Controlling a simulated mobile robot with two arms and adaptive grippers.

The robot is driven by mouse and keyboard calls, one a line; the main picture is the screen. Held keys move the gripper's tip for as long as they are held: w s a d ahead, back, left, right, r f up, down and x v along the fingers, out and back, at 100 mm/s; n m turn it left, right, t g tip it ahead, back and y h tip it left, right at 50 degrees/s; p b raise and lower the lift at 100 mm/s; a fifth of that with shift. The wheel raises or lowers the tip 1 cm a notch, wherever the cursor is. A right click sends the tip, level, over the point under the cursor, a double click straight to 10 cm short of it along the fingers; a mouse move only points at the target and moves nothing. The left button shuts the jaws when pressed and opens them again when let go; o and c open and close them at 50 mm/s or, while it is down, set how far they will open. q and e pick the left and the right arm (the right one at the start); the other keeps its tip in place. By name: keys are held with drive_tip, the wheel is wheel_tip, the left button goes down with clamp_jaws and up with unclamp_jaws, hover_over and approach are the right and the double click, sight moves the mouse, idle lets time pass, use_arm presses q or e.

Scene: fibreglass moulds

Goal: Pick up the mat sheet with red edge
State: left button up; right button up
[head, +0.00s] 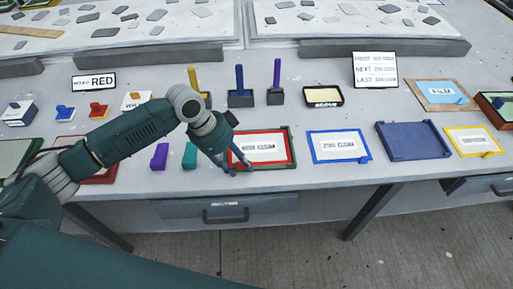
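My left gripper (237,169) points down at the sheet's front left corner. Its two fingertips look spread apart, with nothing clearly between them. The gripper and wrist hide the sheet's left end, and I cannot tell whether the fingers touch it. My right gripper is out of view.
A blue-edged sheet (338,146), a blue tray (412,141) and a yellow-edged sheet (474,140) lie to the right. Purple (160,156) and teal (190,155) blocks stand left of the gripper. Upright-handled tools (240,88) and a black-rimmed tray (323,96) are behind.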

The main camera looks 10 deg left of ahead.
use_arm(q)
drive_tip(key=shift+c, duration=0.3)
clamp_jaws()
wheel_tip(320, 180, up, 20)
drive_tip(key=b, duration=0.2)
